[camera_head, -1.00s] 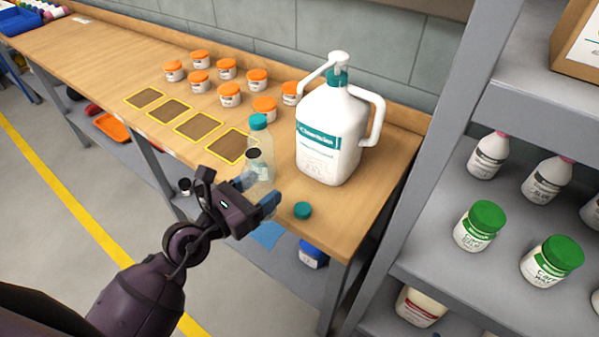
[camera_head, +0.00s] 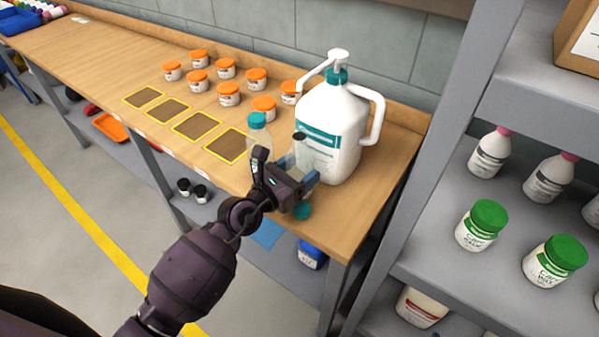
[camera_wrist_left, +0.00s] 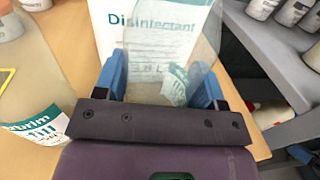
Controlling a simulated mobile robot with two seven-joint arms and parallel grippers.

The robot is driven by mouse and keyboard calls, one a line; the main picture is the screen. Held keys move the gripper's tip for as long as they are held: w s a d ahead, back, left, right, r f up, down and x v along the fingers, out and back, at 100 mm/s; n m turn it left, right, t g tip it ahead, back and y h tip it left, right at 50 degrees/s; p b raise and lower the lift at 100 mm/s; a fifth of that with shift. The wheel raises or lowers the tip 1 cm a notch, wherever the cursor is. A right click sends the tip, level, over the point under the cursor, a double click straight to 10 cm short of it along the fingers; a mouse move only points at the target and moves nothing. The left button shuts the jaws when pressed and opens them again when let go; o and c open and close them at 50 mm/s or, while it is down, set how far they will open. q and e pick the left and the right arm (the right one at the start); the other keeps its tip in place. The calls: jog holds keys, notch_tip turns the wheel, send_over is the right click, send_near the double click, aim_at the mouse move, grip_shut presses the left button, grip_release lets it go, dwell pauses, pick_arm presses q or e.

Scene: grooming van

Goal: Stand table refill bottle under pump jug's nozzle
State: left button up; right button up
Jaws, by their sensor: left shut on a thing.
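The white pump jug (camera_head: 345,130) stands on the table with its nozzle (camera_head: 312,74) pointing left; it also shows in the wrist view (camera_wrist_left: 110,25), labelled Disinfectant. My left gripper (camera_head: 302,180) is shut on a clear refill bottle (camera_head: 299,152) with a dark top, just left of and in front of the jug. In the wrist view the clear bottle (camera_wrist_left: 160,50) is between the blue fingers and overlaps the jug. Its top appears below the nozzle tip in the head view; its base is hidden, so I cannot tell whether it touches the table.
A second clear bottle with a teal cap (camera_head: 258,121) stands close left of my gripper. A teal cap (camera_head: 302,211) lies near the table's front edge. Orange-lidded jars (camera_head: 228,93) and yellow-edged squares (camera_head: 195,126) are further left. A grey shelf (camera_head: 440,262) stands at right.

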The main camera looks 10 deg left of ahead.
pick_arm(q)
jog(key=shift+f, duration=0.3)
jog(key=o, duration=0.9)
jog(key=shift+r, duration=0.2)
jog(key=shift+s+a, duration=0.15)
jog(key=shift+s, duration=0.05)
jog(key=v, duration=1.1)
jog(key=shift+s+a+b, duration=0.2)
jog(key=shift+s+b, duration=0.05)
jog(key=shift+b, duration=0.05)
pick_arm(e)
jog(key=shift+s+f, duration=0.55)
jog(key=shift+f, duration=0.25)
